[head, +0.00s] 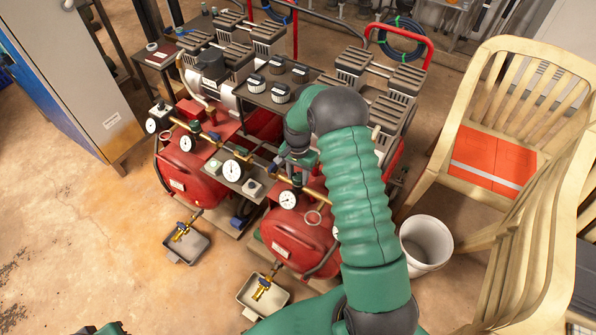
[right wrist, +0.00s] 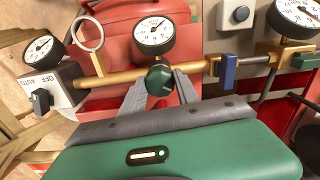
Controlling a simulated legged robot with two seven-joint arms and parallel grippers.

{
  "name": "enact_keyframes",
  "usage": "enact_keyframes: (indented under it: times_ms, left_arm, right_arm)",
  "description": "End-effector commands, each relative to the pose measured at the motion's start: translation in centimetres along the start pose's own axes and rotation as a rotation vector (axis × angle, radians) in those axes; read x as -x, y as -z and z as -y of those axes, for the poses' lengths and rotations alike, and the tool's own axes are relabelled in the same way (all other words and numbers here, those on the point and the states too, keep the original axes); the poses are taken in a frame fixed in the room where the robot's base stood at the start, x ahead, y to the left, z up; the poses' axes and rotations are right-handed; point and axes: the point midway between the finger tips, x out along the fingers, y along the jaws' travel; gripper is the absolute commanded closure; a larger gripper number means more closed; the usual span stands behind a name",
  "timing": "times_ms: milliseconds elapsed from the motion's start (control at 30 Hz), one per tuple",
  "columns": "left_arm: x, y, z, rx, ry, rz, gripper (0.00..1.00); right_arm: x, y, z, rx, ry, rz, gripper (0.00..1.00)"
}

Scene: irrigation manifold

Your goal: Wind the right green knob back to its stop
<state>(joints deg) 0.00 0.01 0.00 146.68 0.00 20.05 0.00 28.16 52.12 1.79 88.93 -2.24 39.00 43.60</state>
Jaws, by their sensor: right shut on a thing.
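The right green knob (right wrist: 159,77) is a dark green round knob on a brass pipe, in the middle of the right wrist view. My right gripper (right wrist: 160,86) has one grey finger on each side of the knob and is shut on it.
A pressure gauge (right wrist: 154,35) sits just behind the knob, with a pull ring (right wrist: 89,34) left of it and a blue valve handle (right wrist: 228,70) to the right. Two trays (head: 187,249) with brass fittings lie on the floor.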

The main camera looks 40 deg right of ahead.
Motion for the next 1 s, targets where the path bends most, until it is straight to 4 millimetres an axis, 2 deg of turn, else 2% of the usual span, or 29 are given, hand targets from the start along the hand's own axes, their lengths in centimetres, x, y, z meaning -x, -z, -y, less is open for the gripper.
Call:
enact_keyframes:
  times_ms: [33,300,1000]
  left_arm:
    - [1.0,0.2,0.0,0.000,0.000,0.000,0.73]
    - [3.1,0.7,0.0,0.000,0.000,0.000,0.73]
    - [6.8,1.6,0.0,0.000,0.000,0.000,0.73]
  right_arm:
    - [0.6,0.0,0.1,0.042,0.001,-0.001,1.00]
    - [0.5,0.1,0.0,0.300,0.001,-0.002,1.00]
    - [0.3,0.2,0.0,0.961,0.002,-0.005,1.00]
